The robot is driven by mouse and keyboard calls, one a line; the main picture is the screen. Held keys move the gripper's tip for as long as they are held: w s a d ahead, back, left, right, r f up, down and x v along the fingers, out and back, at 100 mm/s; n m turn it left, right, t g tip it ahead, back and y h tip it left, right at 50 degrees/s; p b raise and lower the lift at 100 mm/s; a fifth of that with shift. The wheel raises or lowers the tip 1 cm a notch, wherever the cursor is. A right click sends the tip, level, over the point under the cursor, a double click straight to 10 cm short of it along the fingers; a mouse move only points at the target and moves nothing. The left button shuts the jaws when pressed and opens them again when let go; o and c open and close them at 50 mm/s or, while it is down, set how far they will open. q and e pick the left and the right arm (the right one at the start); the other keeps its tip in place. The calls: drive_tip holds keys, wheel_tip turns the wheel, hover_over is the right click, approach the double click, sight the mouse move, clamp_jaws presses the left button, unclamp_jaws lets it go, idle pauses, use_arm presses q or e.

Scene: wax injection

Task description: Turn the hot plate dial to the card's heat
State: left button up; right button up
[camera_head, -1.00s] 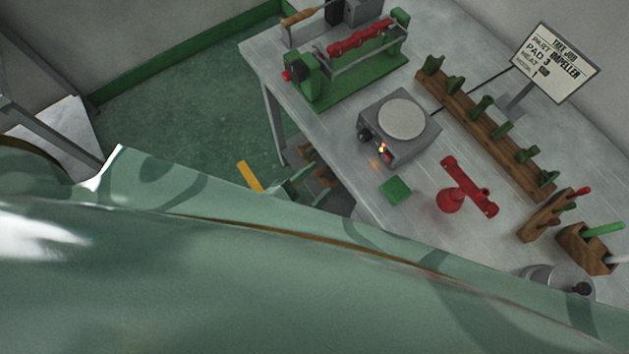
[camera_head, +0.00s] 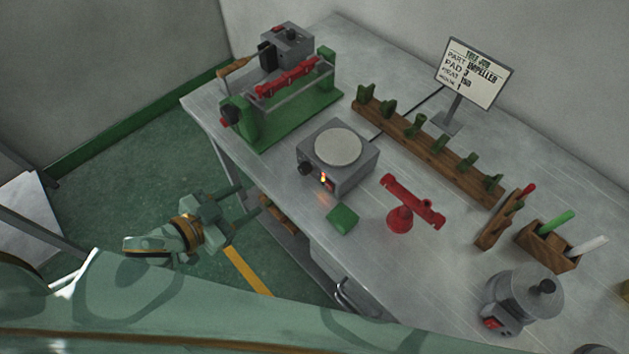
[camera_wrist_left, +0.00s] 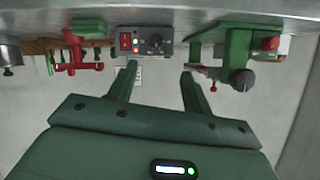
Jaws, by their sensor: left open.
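The grey hot plate (camera_head: 350,178) with its round pale top stands near the table's front edge. Its dark dial (camera_head: 306,168) is on the front face, left of a red switch and a glowing light. The dial also shows in the left wrist view (camera_wrist_left: 155,43), beyond the fingers; its setting is too small to read. The job card (camera_head: 474,74) stands at the back; its heat line is too small to read surely. My left gripper (camera_head: 248,202) is open and empty, off the table's front edge, apart from the dial. My right gripper is out of view.
A green machine with a red roller (camera_head: 285,80) stands left of the hot plate. A green block (camera_head: 342,219) and a red stand (camera_head: 400,219) are at its right front. A wooden rack (camera_head: 425,140) lies behind. The floor before the table is clear.

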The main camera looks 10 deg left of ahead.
use_arm(q)
drive_tip(key=b, duration=0.3)
approach(301, 171)
drive_tip(key=shift+m+h, duration=0.3)
drive_tip(key=x, duration=0.8)
drive_tip(key=shift+w+a+f, duration=0.1)
drive_tip(key=shift+w+f, duration=0.15)
drive_tip(key=shift+f, duration=0.1)
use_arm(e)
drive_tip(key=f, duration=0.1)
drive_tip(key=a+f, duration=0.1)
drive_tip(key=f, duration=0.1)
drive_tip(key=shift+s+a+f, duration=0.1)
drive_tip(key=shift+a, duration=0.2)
use_arm(q)
drive_tip(key=c, duration=1)
